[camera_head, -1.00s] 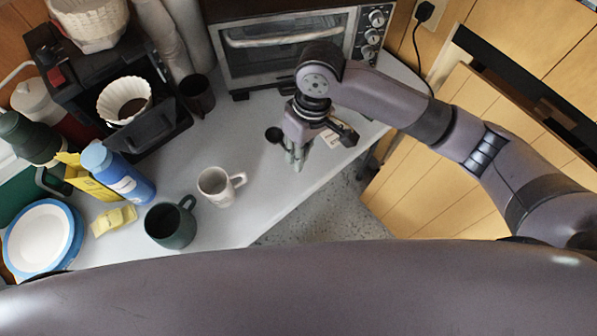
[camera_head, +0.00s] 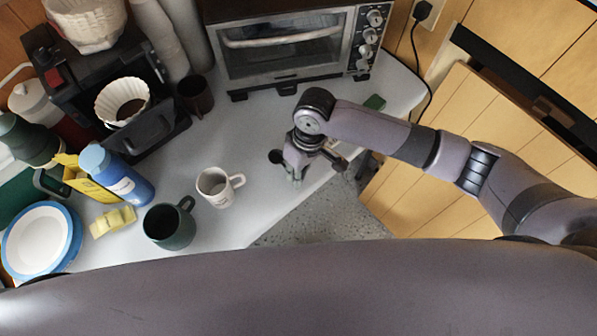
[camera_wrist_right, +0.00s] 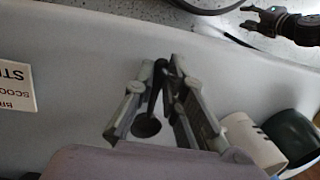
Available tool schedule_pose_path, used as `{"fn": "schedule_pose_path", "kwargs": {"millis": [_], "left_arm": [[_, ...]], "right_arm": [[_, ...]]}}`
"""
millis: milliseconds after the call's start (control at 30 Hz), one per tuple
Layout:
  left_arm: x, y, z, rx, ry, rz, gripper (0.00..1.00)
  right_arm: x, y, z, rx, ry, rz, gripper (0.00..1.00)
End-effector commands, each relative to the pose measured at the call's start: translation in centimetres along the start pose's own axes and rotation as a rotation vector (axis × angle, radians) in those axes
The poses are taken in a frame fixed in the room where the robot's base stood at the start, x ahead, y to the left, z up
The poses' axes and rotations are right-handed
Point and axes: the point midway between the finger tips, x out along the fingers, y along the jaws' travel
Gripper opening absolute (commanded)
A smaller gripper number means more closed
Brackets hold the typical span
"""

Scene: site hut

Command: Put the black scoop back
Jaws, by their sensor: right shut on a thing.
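The black scoop is held in my right gripper (camera_head: 294,172), low over the grey counter. In the head view its dark round bowl (camera_head: 275,157) shows just left of the gripper. In the right wrist view the black scoop (camera_wrist_right: 151,110) lies between the fingers of my right gripper (camera_wrist_right: 165,85), handle up the picture and bowl towards me. I cannot tell whether the bowl touches the counter. A white label with black print (camera_wrist_right: 15,84) lies on the counter to the left. My left gripper (camera_wrist_right: 262,20) shows at the wrist view's upper right, fingers apart and empty.
A white mug (camera_head: 216,187) and a dark green mug (camera_head: 169,226) stand left of the right gripper. A toaster oven (camera_head: 285,45) stands behind. The counter's front edge is close to the gripper.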

Motion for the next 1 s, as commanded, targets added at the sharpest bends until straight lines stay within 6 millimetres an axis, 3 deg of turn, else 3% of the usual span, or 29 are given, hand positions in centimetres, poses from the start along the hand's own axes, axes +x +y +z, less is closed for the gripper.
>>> {"fn": "schedule_pose_path", "kwargs": {"millis": [67, 100, 400, 767, 1000], "left_arm": [[-0.1, -0.1, 0.0, 0.000, 0.000, -0.001, 0.40], [0.0, -0.1, 0.0, 0.000, 0.000, -0.001, 0.40], [0.0, -0.1, 0.0, -0.002, 0.000, -0.002, 0.40], [0.0, -0.1, 0.0, -0.003, 0.000, -0.002, 0.40], [-0.1, -0.1, 0.0, -0.003, 0.001, -0.002, 0.40]], "right_arm": [[0.2, 0.0, 0.0, 0.001, -0.001, 0.000, 0.00], [0.2, 0.0, 0.0, 0.000, 0.000, 0.000, 0.13], [0.2, 0.1, 0.0, 0.000, 0.000, 0.000, 0.32], [-0.3, 0.0, -0.1, 0.001, 0.001, 0.000, 0.32], [-4.5, 0.1, -0.1, 0.000, 0.004, 0.000, 0.32]]}}
